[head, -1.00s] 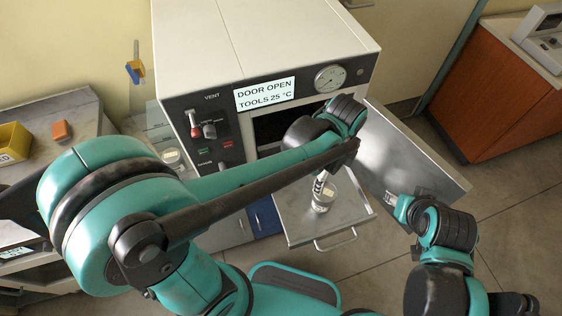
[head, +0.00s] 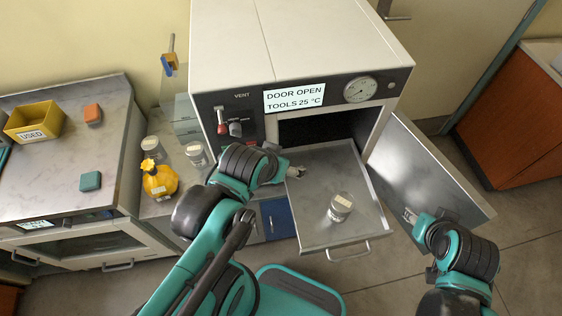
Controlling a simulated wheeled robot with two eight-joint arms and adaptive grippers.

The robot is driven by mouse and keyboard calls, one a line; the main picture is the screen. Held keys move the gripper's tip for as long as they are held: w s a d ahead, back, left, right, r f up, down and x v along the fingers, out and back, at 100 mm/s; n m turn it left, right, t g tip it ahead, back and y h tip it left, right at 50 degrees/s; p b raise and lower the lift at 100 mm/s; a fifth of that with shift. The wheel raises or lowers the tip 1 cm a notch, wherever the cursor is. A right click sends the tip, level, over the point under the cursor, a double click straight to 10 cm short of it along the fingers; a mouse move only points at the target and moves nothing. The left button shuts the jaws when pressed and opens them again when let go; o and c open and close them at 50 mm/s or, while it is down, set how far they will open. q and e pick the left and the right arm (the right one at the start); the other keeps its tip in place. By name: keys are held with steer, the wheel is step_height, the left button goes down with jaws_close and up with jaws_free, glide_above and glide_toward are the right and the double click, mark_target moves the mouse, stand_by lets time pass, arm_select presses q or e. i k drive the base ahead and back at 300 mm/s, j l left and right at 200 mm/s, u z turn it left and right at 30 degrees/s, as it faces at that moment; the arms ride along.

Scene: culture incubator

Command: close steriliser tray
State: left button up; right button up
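The steriliser tray (head: 306,225) is pulled out of the steriliser's dark opening (head: 318,130). A small labelled glass jar (head: 340,206) stands upright on it, and a handle (head: 347,249) is at its front. My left gripper (head: 298,172) is at the tray's left rear edge, apart from the jar; its small fingers are too unclear to tell open from shut. My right gripper (head: 408,216) is by the lower edge of the open steriliser door (head: 425,165), right of the tray. Whether it touches the door or is open cannot be seen.
The steriliser (head: 295,45) displays "DOOR OPEN, TOOLS 25 °C". To its left are a yellow bottle (head: 160,180), glass jars (head: 196,154) and a counter with a yellow "USED" bin (head: 33,121). An orange cabinet (head: 515,115) stands at the right.

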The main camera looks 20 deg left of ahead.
mark_target(333, 167)
steer(key=k+l+z, duration=0.1)
steer(key=k+z, duration=0.2)
steer(key=k+l+z, duration=0.25)
steer(key=k, duration=0.25)
steer(key=l, duration=0.1)
